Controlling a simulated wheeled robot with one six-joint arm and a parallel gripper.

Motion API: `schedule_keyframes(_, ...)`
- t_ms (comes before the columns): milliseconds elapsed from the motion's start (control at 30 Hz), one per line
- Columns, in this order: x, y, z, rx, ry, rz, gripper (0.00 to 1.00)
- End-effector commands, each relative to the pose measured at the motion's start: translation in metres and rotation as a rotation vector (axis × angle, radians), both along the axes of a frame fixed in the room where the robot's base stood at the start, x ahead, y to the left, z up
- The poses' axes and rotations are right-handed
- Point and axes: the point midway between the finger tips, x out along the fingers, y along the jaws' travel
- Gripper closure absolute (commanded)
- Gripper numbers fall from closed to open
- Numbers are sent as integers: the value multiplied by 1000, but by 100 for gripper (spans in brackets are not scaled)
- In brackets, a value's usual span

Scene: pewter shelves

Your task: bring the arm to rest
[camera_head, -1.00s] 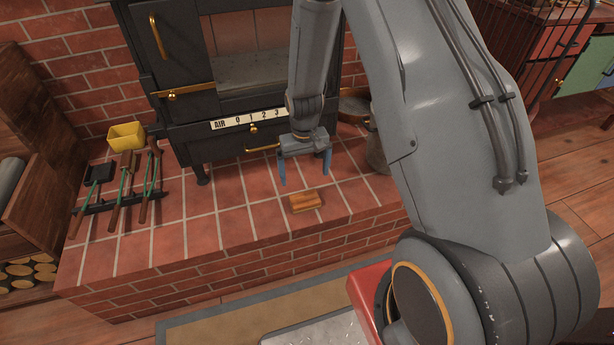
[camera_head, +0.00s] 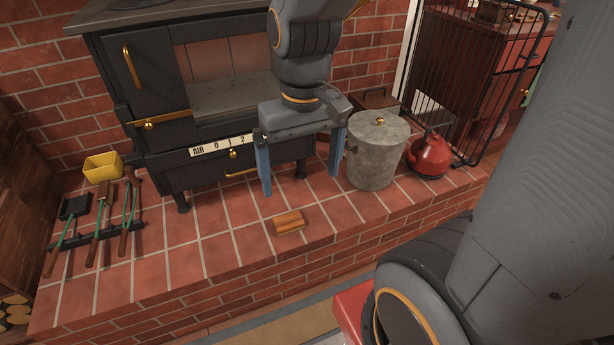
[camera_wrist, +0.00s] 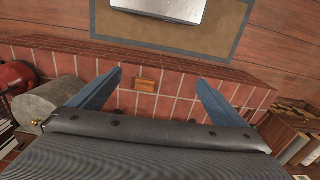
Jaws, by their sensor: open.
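My gripper (camera_head: 301,178) is open and empty, its two blue fingers spread wide and pointing down above the brick hearth. It hangs in front of the black stove (camera_head: 190,95). A small wooden block (camera_head: 289,222) lies on the hearth tiles below the fingers, apart from them. In the wrist view my gripper (camera_wrist: 160,78) shows its two fingers on either side of the wooden block (camera_wrist: 147,85), which lies beyond them.
A grey lidded bin (camera_head: 376,152) stands close to the right finger, with a red kettle (camera_head: 430,154) beside it. A black fireguard (camera_head: 495,85) is at the right. Fire tools (camera_head: 98,228) and a yellow container (camera_head: 102,167) are at the left. The hearth's middle tiles are mostly clear.

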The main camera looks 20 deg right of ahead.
Motion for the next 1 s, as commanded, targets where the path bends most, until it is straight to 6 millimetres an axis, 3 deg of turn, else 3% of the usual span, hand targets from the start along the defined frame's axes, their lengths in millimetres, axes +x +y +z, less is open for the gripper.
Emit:
schedule_keyframes(100, -22, 1, 9, 4, -3, 5, 4)
schedule_keyframes(233, -33, 3, 13, 5, -1, 6, 4)
schedule_keyframes(633, -35, 2, 16, 4, 1, 4, 4)
schedule_keyframes(1000, -41, -17, 59, -14, 6, -30, 4)
